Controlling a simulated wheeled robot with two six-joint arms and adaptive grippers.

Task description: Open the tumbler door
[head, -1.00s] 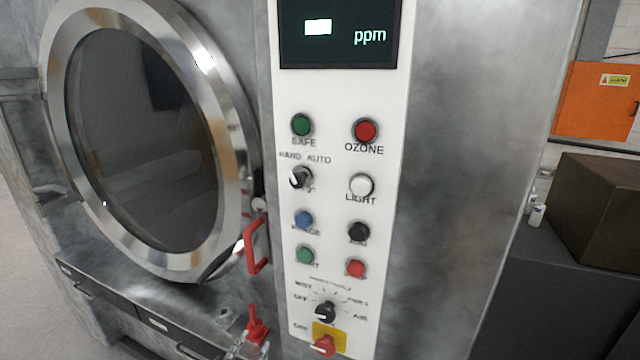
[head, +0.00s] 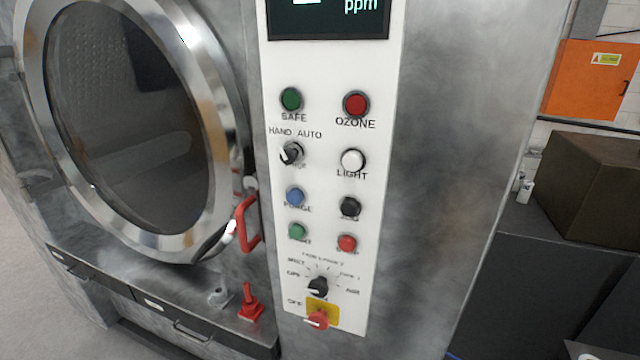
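The tumbler door (head: 212,110) is a round glass door with a wide polished metal ring, at the left of the head view. It looks closed against the grey machine front. A red handle (head: 246,224) sits at the lower right of the ring, beside the control panel. A smaller red lever (head: 249,303) stands on the ledge below it. Neither gripper is in the head view, and nothing touches the door or the handle.
The white control panel (head: 330,215) carries several buttons and knobs and a dark ppm display (head: 325,22). Drawers (head: 100,285) run below the door. A brown box (head: 590,190) stands on a dark cabinet at the right, with an orange box (head: 585,85) behind. Bare floor shows at left.

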